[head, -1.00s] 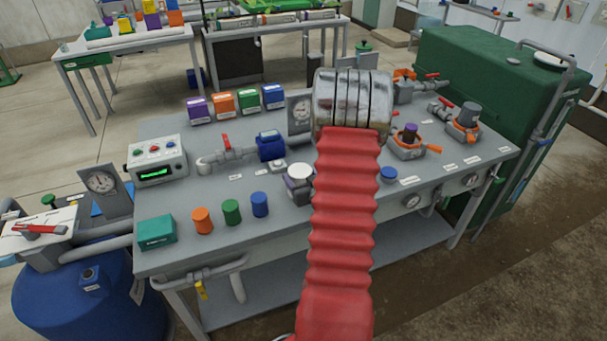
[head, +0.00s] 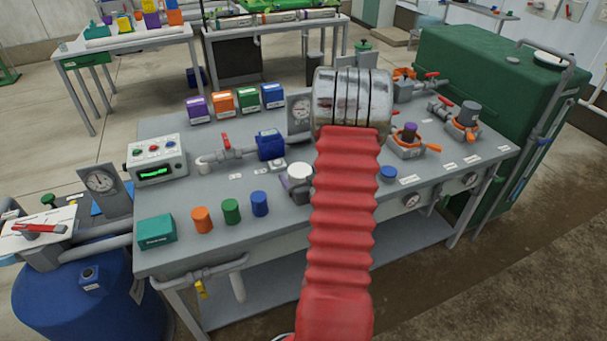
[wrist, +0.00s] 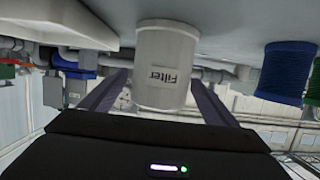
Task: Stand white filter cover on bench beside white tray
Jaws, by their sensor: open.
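The white filter cover (wrist: 166,62), a cylinder marked "Filter", fills the middle of the wrist view, which is upside down. It stands upright on the bench (head: 330,235). My gripper (wrist: 160,95) is open, with one dark finger on each side of the cover; I cannot tell whether either touches it. A white slab-like edge at the upper left of the wrist view may be the white tray (wrist: 60,22); my arm hides that area in the head view.
A blue cap (wrist: 288,72) stands near the cover, with green (head: 231,211) and orange (head: 202,220) caps further left. Blue pump (head: 271,146) and pipework lie behind. The bench front between the caps and my arm is clear.

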